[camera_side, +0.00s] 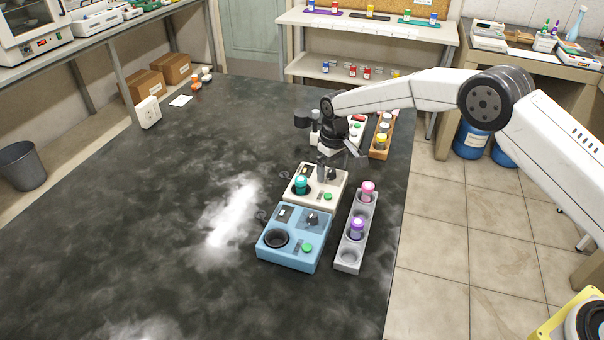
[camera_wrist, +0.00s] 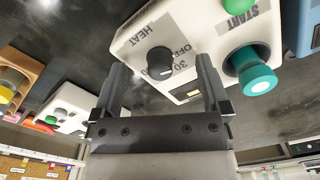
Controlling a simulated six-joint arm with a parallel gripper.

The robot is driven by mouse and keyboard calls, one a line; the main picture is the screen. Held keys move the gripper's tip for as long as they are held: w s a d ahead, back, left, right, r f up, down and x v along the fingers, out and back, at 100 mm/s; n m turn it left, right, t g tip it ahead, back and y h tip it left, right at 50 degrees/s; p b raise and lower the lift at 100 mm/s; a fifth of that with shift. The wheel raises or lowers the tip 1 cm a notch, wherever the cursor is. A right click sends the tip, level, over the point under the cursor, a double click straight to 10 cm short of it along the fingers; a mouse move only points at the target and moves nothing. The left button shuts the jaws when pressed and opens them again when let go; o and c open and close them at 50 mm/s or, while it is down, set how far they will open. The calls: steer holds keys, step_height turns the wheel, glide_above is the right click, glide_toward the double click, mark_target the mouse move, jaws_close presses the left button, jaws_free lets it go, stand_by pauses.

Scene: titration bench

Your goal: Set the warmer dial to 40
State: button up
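The warmer (camera_side: 339,187) is a cream box on the dark bench, behind a blue box; it also shows in the wrist view (camera_wrist: 196,32). Its black dial (camera_wrist: 160,62) sits beside the printed words HEAT and OFF and some numbers. The exact pointer setting is too unclear to read. My gripper (camera_side: 325,166) is just above the warmer's far side. In the wrist view my gripper (camera_wrist: 161,68) is open, one finger on each side of the dial with gaps showing. A teal-capped vial (camera_wrist: 256,78) stands in the warmer, near the green START button (camera_wrist: 240,7).
A blue device (camera_side: 291,249) stands in front of the warmer. A grey rack (camera_side: 347,262) with pink- and purple-capped vials is at its right. A wooden rack (camera_side: 381,152) and a white device lie behind my gripper.

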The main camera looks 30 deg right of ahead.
steer(key=c, duration=1.1)
steer(key=m, duration=0.6)
steer(key=shift+m, duration=0.3)
steer(key=m, duration=0.5)
